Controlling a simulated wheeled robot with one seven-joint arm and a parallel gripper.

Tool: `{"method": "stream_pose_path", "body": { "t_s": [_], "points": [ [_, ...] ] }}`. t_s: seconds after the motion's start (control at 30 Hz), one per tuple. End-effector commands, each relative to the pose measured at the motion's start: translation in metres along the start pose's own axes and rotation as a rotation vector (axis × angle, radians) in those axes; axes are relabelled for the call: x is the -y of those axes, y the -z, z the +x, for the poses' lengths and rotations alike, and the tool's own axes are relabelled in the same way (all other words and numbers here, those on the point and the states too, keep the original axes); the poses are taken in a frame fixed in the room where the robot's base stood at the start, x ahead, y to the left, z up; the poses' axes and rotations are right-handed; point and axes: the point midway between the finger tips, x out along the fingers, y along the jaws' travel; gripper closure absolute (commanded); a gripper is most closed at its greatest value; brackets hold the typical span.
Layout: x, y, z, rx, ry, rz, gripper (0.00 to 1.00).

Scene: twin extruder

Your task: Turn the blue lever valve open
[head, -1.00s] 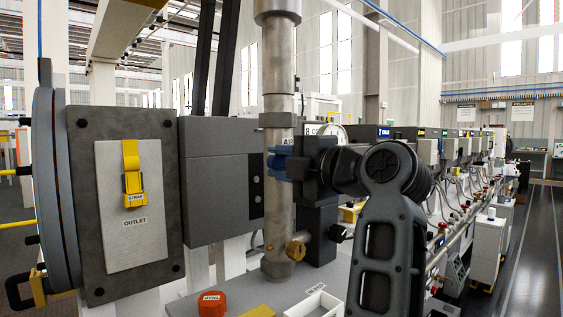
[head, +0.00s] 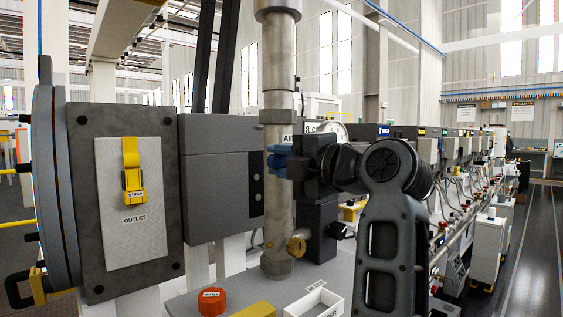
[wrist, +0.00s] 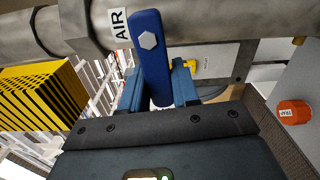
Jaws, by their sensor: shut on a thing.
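The blue lever (wrist: 150,55) has a bolt head near its top end and crosses in front of the grey pipe (wrist: 205,20) marked AIR in the wrist view. It stands close to upright in that picture, leaning slightly. My gripper (wrist: 158,88) is shut on its lower part, with one blue-grey finger on each side. In the head view my gripper (head: 283,160) is at the vertical pipe (head: 278,100), just below the AIR label. The blue lever and the fingers are hard to tell apart there, and my wrist hides part of the valve.
A brass fitting (head: 296,246) sits low by the pipe. An orange cap (head: 212,301), a yellow block and a white tray (head: 314,303) are on the grey surface below. A grey outlet panel (head: 133,245) stands to the left. A yellow-black striped part (wrist: 45,95) is near my gripper in the wrist view.

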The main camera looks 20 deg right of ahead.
Motion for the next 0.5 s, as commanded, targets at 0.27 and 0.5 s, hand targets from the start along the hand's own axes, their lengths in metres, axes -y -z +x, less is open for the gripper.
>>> {"method": "stream_pose_path", "body": {
  "t_s": [0.27, 0.5],
  "points": [
    [0.017, -0.004, -0.001, 0.005, 0.005, -0.213, 1.00],
    [0.026, -0.006, -0.001, 0.004, 0.005, -0.415, 1.00]
  ]
}}
